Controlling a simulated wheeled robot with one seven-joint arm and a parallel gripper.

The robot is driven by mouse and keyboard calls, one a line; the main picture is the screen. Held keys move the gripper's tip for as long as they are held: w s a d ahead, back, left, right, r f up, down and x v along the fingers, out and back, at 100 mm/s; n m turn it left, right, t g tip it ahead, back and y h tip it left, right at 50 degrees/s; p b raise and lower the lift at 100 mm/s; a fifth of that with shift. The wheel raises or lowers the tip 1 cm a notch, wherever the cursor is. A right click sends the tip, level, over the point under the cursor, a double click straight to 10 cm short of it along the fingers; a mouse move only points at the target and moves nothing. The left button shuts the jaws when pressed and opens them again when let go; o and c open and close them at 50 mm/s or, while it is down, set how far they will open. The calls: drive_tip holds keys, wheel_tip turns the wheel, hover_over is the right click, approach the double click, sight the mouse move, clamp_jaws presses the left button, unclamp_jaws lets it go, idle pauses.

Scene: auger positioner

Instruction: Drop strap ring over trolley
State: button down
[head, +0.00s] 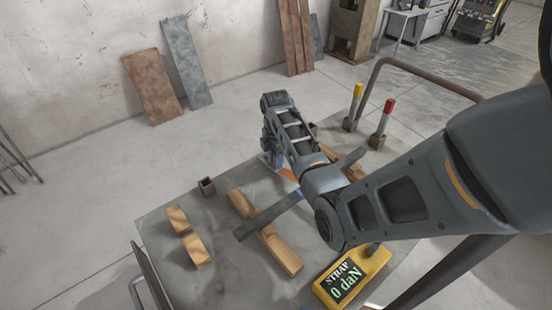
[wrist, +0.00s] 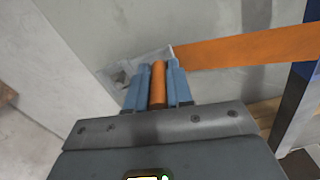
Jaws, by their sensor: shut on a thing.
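In the wrist view my gripper (wrist: 157,78) has its two blue fingers closed on an upright orange piece (wrist: 158,92). An orange strap (wrist: 255,47) runs to the right from just beyond the fingertips; I cannot tell whether the held piece is its ring. The grey flat top (head: 160,222) carries wooden pieces and a gauge; I cannot tell which part is the trolley.
A yellow gauge (head: 352,276) reads "STRAP 0 daN". A long wooden beam (head: 280,252) with a dark bar across it and two short wood blocks (head: 195,250) lie on the top. Yellow-topped (head: 357,92) and red-topped (head: 388,107) posts stand behind. A bent tube rail (head: 410,62) is at the back right.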

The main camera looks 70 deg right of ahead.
drive_tip(key=shift+f+b, duration=0.6)
drive_tip(key=shift+f, duration=0.5)
drive_tip(key=c, duration=0.9)
unclamp_jaws()
wheel_tip(320, 180, up, 8)
drive_tip(key=shift+f, duration=0.1)
